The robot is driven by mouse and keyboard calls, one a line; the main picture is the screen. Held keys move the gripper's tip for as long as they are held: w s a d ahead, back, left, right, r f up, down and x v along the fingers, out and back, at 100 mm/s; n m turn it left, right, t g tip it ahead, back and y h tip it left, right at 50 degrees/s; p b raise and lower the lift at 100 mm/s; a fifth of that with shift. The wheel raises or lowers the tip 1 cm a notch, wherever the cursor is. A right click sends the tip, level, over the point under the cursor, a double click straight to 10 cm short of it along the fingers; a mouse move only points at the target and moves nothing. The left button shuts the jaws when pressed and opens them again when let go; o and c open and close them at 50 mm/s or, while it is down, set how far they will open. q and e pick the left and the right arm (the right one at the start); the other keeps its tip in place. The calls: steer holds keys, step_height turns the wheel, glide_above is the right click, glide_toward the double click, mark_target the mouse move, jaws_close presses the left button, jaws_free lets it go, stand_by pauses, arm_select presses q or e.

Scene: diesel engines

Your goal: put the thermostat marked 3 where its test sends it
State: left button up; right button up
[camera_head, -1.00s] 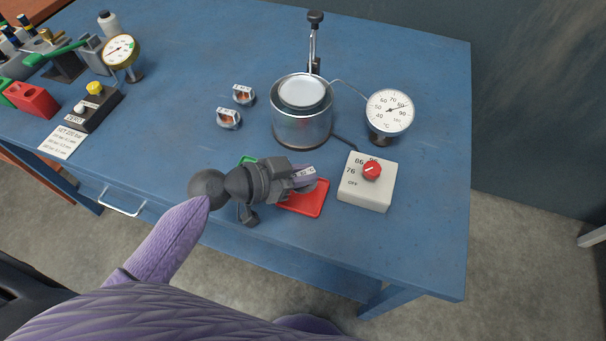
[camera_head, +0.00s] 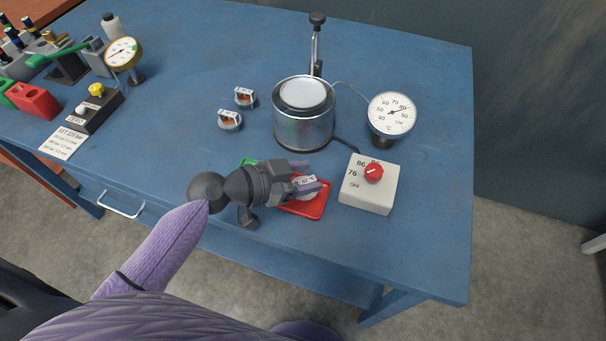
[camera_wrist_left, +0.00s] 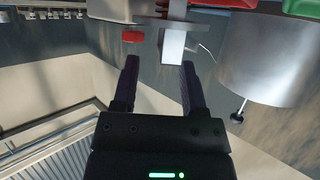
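A thermostat (camera_head: 307,192) with a white label is at the red tray (camera_head: 313,211). It looks to rest there, partly hidden by my gripper; I cannot read a 3 on it. My left gripper (camera_head: 311,176) is open, its fingers apart on either side of the label. In the left wrist view the fingers (camera_wrist_left: 158,88) are spread, with the white label (camera_wrist_left: 173,46) between and beyond them. A green tray (camera_head: 248,161) shows mostly hidden behind my gripper. Two other thermostats, one nearer (camera_head: 229,120) and one farther (camera_head: 244,97), lie on the blue table. My right gripper is not in view.
A metal pot (camera_head: 303,125) stands behind the trays, with a dial thermometer (camera_head: 391,114) to its right. A white control box (camera_head: 368,190) with a red knob (camera_head: 373,173) is close right of the red tray. A pressure gauge (camera_head: 122,53) stands at the left. The table's middle left is clear.

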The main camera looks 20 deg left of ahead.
arm_select(q)
steer(key=shift+s+d+f, duration=0.2)
steer(key=shift+s+f, duration=0.15)
steer(key=shift+f, duration=0.3)
steer(key=shift+w+a+r+p, duration=0.1)
steer(key=shift+a+r+p, duration=0.2)
steer(key=shift+r+p, duration=0.45)
steer(key=v, duration=1.1)
steer(key=shift+a+r, duration=0.2)
steer(key=shift+r, duration=0.05)
steer(key=shift+w, duration=0.1)
